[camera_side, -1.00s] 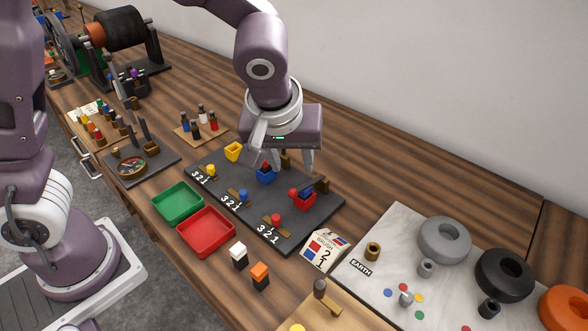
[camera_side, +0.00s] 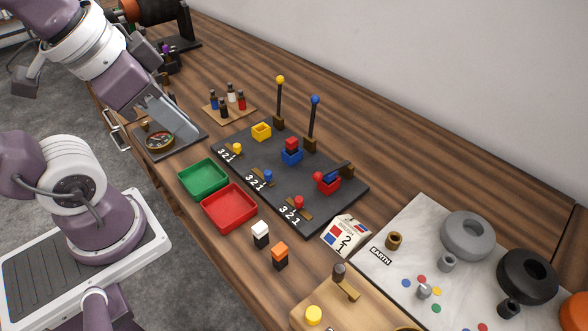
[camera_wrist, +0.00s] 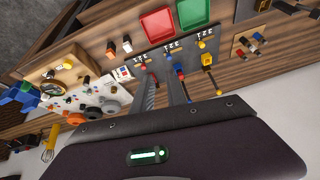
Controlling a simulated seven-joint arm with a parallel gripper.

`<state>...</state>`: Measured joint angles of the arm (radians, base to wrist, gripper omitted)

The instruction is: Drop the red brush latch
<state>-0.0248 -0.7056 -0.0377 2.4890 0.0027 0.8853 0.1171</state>
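On the black panel (camera_side: 237,180), the red-knobbed latch (camera_side: 318,177) lies low across the red box (camera_side: 331,186), its dark rod running to a brown bracket (camera_side: 347,170). A blue piece shows in that box. The yellow-knobbed latch (camera_side: 280,98) and blue-knobbed latch (camera_side: 314,121) stand upright. A red block (camera_side: 291,144) sits in the blue box (camera_side: 291,157). The yellow box (camera_side: 261,131) looks empty. My gripper (camera_side: 185,138) is far left of the panel, above the compass. In the wrist view its fingers (camera_wrist: 160,76) look apart and empty, covering part of the panel.
Green (camera_side: 203,178) and red (camera_side: 229,207) trays lie in front of the panel. A marble board (camera_side: 420,260) is at right. The table behind the panel is clear.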

